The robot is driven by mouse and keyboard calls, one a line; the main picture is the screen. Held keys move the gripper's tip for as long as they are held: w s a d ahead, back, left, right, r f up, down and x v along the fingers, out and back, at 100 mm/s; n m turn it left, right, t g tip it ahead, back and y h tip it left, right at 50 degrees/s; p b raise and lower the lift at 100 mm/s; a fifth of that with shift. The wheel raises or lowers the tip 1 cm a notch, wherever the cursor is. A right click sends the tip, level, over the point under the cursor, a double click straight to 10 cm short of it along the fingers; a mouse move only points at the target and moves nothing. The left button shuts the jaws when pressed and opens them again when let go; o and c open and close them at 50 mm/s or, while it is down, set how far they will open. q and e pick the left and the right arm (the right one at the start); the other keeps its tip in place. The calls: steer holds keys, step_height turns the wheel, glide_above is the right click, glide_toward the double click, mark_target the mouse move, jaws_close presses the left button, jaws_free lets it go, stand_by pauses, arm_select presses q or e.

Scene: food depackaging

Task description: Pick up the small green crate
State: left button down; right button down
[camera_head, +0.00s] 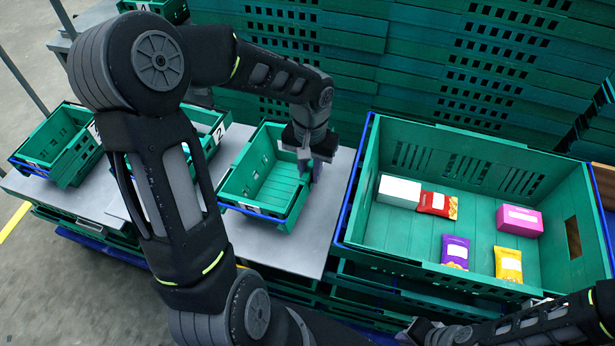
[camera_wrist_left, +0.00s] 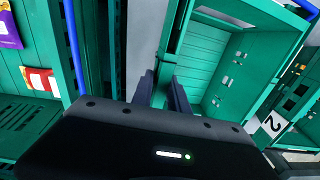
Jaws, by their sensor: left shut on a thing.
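The small green crate (camera_head: 270,187) with a blue rim stands on the grey table, left of the large crate, and looks empty. My left gripper (camera_head: 310,170) is at its right side wall. In the left wrist view, the fingers of my left gripper (camera_wrist_left: 165,92) straddle the wall of the small green crate (camera_wrist_left: 205,60) and are shut on it. The crate appears to rest on the table. My right gripper (camera_head: 425,330) is at the bottom edge, away from the small crate, and its fingers are not clear.
A large green crate (camera_head: 400,240) on the right holds a white box, a pink box and several snack bags. Other small crates, one labelled 2 (camera_head: 219,132) and one at far left (camera_head: 55,140), stand left. Stacked green crates (camera_head: 430,60) rise behind.

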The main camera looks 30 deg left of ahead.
arm_select(q)
step_height(320, 180, up, 6)
steer(key=shift+r, duration=0.25)
stand_by(1.0)
